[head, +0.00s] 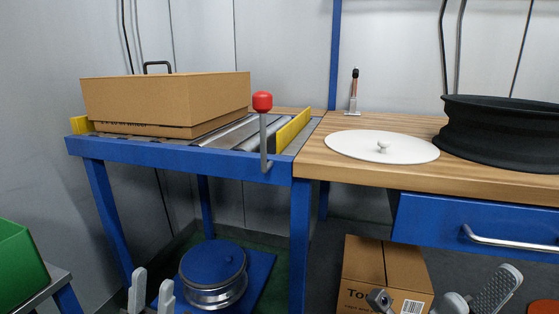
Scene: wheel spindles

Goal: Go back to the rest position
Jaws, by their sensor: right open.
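My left gripper (152,284) shows at the bottom edge of the head view, left of centre. Its two light grey fingers point up with a gap between them, and nothing is seen in the gap. It is in front of and below the roller conveyor, with the blue-topped drum behind it. My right gripper (439,288) shows at the bottom right, low in front of the workbench. Its fingers are spread wide, with one textured grey pad facing up. It holds nothing that I can see. Both wrists are cut off by the frame edge.
A cardboard box (165,104) sits on the blue-framed conveyor (190,157). The wooden bench (470,179) bears a white disc (350,145) and a black wheel rim (505,135). Below are a blue-topped drum (213,272), a carton (385,272) and a green bin (18,262).

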